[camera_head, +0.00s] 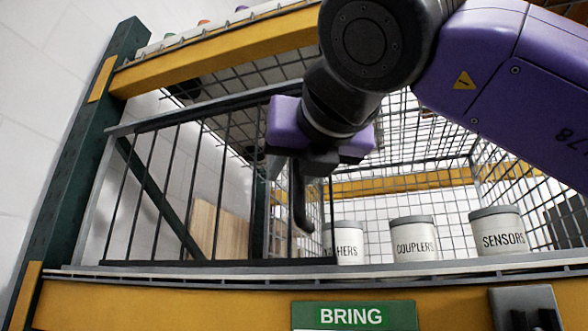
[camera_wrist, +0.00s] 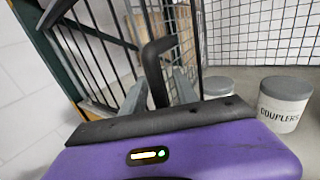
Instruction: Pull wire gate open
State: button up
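The wire gate (camera_head: 180,190) is a dark frame with thin upright bars across the left part of the shelf bay. Its bars also show at the left of the wrist view (camera_wrist: 88,55). A black bent handle (camera_head: 300,208) is near the gate's right end. My gripper (camera_head: 292,178) points down at the handle, its purple body partly hiding the gate's upper right. In the wrist view the handle (camera_wrist: 155,75) lies between the two grey fingers (camera_wrist: 160,90). The fingers look spread, with a narrow gap on the handle's right; contact on its left is unclear.
Lidded jars marked COUPLERS (camera_head: 413,240) and SENSORS (camera_head: 498,234) stand on the shelf to the right, with another partly hidden beside the gate. A green post (camera_head: 75,170) stands at left. A yellow beam (camera_head: 180,305) runs below, and wire mesh encloses the bay.

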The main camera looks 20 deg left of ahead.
jog(key=shift+d, duration=0.1)
jog(key=b+v, duration=0.2)
jog(key=v, duration=0.5)
jog(key=shift+s+d, duration=0.15)
jog(key=shift+s, duration=0.2)
dwell(0.3)
